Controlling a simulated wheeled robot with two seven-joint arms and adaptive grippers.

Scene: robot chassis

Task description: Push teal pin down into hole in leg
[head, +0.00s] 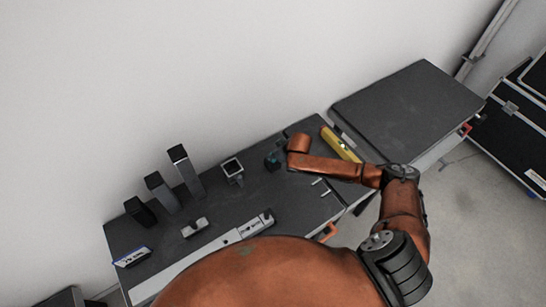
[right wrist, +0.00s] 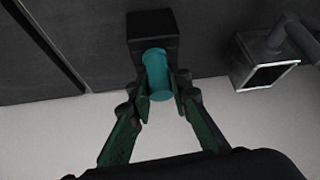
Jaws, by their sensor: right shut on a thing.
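The teal pin (right wrist: 158,78) is a short cylinder between the two fingers of my right gripper (right wrist: 160,88) in the right wrist view. The fingers are shut on it from both sides. Its far end meets or overlaps a black square-ended block (right wrist: 152,27), which looks like the leg. The pin hides any hole, and I cannot tell how deep it sits. In the head view a small teal spot of the pin (head: 272,160) shows beside the end of my right arm, on the dark table. My left gripper is not in view.
A hollow square metal piece (head: 232,167) stands left of the pin, close by in the wrist view (right wrist: 268,76). Dark upright posts (head: 185,170) stand further left. A bare grey tabletop (head: 405,105) is at right.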

